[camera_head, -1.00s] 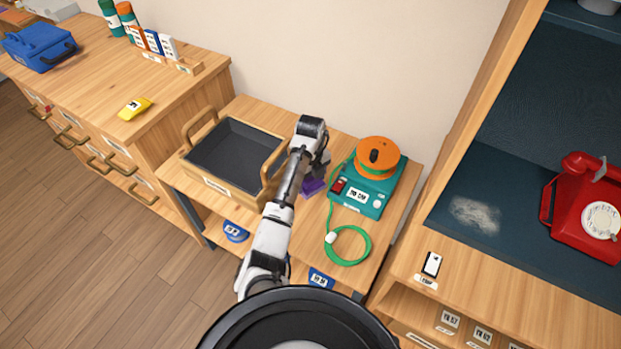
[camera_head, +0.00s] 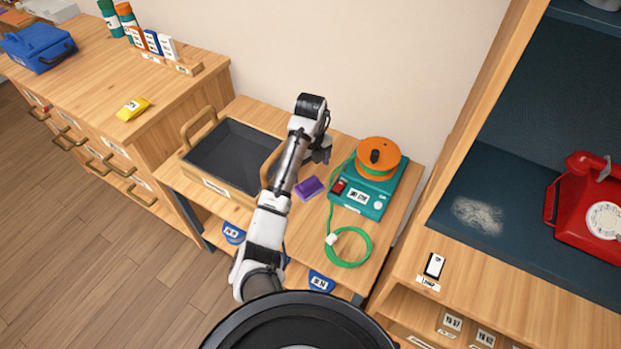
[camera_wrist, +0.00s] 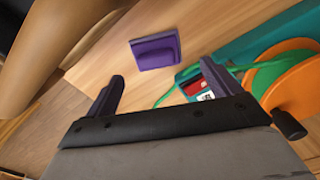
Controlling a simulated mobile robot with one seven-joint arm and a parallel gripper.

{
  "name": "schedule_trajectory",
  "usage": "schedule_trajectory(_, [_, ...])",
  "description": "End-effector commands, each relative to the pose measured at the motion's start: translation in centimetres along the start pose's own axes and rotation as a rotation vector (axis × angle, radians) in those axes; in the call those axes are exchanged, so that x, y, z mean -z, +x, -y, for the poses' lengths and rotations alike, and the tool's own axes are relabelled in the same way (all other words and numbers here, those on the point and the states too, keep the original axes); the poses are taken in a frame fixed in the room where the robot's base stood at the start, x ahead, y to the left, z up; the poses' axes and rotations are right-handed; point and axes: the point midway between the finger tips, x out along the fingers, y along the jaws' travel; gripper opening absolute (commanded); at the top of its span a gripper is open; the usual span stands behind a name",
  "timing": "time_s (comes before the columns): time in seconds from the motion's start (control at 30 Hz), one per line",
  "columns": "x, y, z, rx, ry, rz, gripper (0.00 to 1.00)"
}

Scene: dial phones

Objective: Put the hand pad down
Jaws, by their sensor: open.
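The hand pad is a small purple block (camera_head: 309,188) lying on the wooden bench top, between the dark tray and the teal device. It also shows in the wrist view (camera_wrist: 156,51), flat on the wood and apart from the fingers. My gripper (camera_head: 322,152) is above and behind the pad in the head view. In the wrist view my gripper's two fingers (camera_wrist: 162,85) are spread with nothing between them, and the pad lies beyond their tips.
A dark tray with wooden handles (camera_head: 214,188) stands left of the pad. A teal device (camera_head: 362,202) with an orange reel (camera_head: 378,157) and a looped green cord (camera_head: 366,248) is close on the right. A red dial phone (camera_head: 590,205) sits in the cabinet at right.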

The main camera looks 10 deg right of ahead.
Motion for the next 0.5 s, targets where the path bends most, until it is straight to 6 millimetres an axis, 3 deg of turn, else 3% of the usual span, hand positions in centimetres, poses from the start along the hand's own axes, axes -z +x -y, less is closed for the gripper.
schedule_trajectory(0.1, [-0.2,-3.3,-0.1,-0.001,0.001,0.005,0.89])
schedule_trajectory(0.2, [-0.1,-4.6,-0.1,-0.001,0.001,0.004,0.89])
schedule_trajectory(0.5, [0.0,-5.8,0.0,0.0,0.001,-0.001,0.89])
